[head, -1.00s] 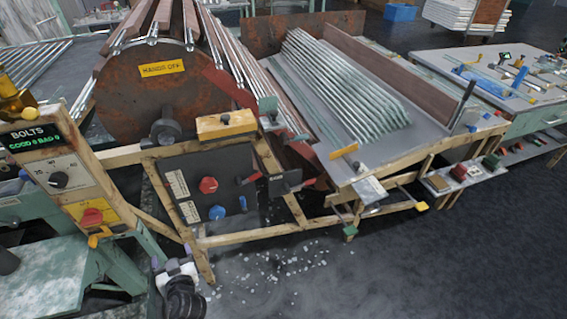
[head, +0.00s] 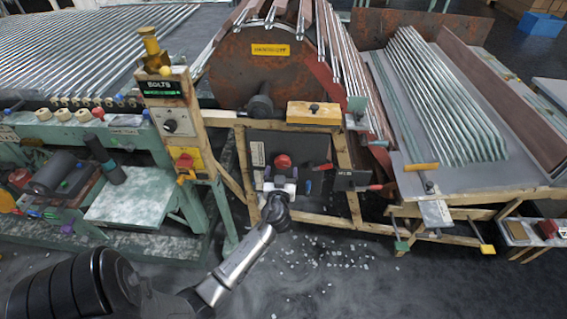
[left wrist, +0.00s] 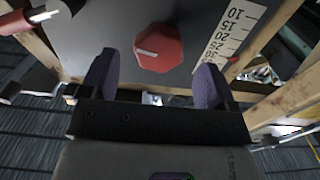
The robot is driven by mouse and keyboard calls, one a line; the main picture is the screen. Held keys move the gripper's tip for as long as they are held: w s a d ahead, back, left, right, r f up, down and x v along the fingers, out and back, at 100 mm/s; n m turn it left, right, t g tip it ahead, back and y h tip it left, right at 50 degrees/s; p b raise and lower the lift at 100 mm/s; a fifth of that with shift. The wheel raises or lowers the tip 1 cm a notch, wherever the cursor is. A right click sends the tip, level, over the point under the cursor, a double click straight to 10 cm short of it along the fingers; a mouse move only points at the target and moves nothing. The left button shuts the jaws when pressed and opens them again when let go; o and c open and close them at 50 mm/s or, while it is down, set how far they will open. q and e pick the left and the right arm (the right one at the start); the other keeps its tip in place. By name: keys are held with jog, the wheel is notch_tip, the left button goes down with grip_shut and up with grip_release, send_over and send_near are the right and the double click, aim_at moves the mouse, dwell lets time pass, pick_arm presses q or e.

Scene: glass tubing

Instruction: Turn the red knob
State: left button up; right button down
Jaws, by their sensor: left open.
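The red knob (head: 283,161) is on a dark panel (head: 308,147) in a wooden frame, near the middle of the head view. In the left wrist view the red knob (left wrist: 158,48) looks many-sided, with a pale line on its face. My left gripper (head: 281,182) is just below the knob in the head view. In the left wrist view my left gripper (left wrist: 156,65) is open, its purple fingers apart on either side of the knob's lower part. I see no contact with the knob. My right gripper is not in view.
A numbered scale (left wrist: 232,35) is beside the knob. Another red knob (head: 185,160) is on a yellow plate on the post to the left. A dark plate (head: 350,180) and red-tipped lever (head: 375,187) are to the right. Pale bits are scattered on the floor (head: 320,262).

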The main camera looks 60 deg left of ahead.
aim_at(283, 165)
pick_arm(q)
jog(key=shift+x, duration=2.45)
jog(key=shift+c, duration=0.2)
jog(key=c, duration=0.9)
